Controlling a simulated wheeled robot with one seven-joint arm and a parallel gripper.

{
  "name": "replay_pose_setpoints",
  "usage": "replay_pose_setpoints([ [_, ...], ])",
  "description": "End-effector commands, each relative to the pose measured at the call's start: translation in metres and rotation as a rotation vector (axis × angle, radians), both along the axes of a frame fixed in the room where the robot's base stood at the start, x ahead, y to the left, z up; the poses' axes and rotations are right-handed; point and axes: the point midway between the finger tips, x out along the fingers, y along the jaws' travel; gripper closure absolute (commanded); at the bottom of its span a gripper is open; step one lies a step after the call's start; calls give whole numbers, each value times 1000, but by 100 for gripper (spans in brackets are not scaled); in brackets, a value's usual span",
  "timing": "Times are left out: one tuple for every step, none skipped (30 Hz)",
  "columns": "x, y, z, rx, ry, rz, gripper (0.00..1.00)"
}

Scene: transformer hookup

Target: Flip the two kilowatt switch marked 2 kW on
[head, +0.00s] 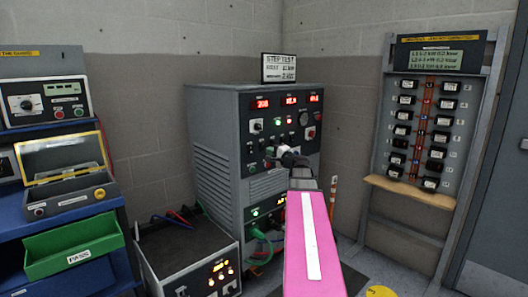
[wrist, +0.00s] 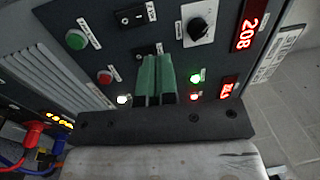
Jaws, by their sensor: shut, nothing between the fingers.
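The grey test cabinet (head: 215,125) stands in the middle of the head view, with red number displays across its top. In the wrist view its panel shows tilted, with a black rocker switch (wrist: 132,16) near the top and another black rocker switch (wrist: 147,49) below it. Small white labels sit beside them, too small to read surely, so I cannot tell which is marked 2 kW. My gripper (wrist: 156,62) is shut and empty, its green fingers in front of the panel and overlapping the lower rocker. I cannot tell if they touch it. In the head view my gripper (head: 276,155) hides part of the panel.
In the wrist view, a green button (wrist: 76,40), a red button (wrist: 105,77) and a black knob (wrist: 198,28) surround the switches. In the head view, a low box (head: 190,262) with cables stands at the cabinet's left. A breaker board (head: 395,115) hangs at right.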

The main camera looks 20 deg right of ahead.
Motion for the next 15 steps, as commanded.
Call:
replay_pose_setpoints([
  [-7, -1, 1, -1, 0, -1, 100],
  [-9, -2, 1, -1, 0, 0, 100],
  [-12, -3, 2, -1, 0, 1, 100],
  [-13, -4, 2, -1, 0, 1, 100],
  [-14, -4, 2, -1, 0, 1, 100],
  [-15, -5, 2, -1, 0, 1, 100],
  [-16, -5, 2, -1, 0, 1, 100],
  [-16, -6, 2, -1, 0, 1, 100],
  [-16, -6, 2, -1, 0, 1, 100],
  [-16, -6, 2, -1, 0, 1, 100],
  [-16, -6, 2, -1, 0, 1, 100],
  [-16, -6, 2, -1, 0, 1, 100],
  [-16, -6, 2, -1, 0, 1, 100],
  [-16, -6, 2, -1, 0, 1, 100],
  [-16, -6, 2, -1, 0, 1, 100],
])
